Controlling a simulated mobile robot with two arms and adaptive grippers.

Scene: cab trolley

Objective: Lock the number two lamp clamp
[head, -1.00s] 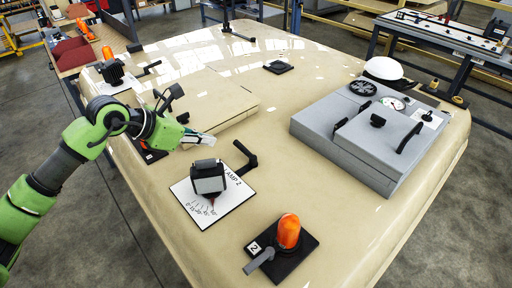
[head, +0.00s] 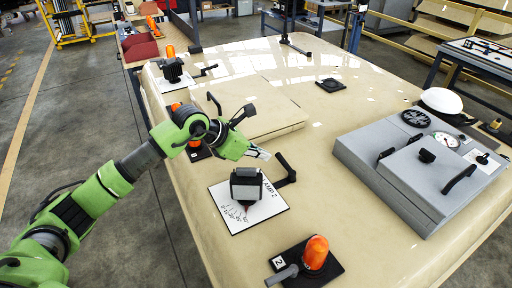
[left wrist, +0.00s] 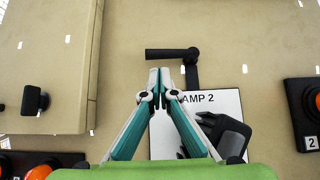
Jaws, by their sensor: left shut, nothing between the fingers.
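The number two lamp (head: 246,184) is a black boxy head on a white card with an angle scale, its lettering partly covered. A black cranked lever (head: 286,170) rises at the card's far right edge. In the left wrist view the lever (left wrist: 172,53) has a grip pointing left and a stem running down to the card (left wrist: 228,103). My left gripper (head: 264,154) is shut and empty, just left of the lever. In the left wrist view its fingertips (left wrist: 160,72) appear just below the grip and left of the stem; contact cannot be told. My right gripper is not in view.
An orange beacon (head: 315,252) with a grey lever and a "2" tag stands at the near edge. A grey box (head: 400,185) and white helmet (head: 440,100) sit to the right. A raised panel (head: 250,110) lies behind my gripper.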

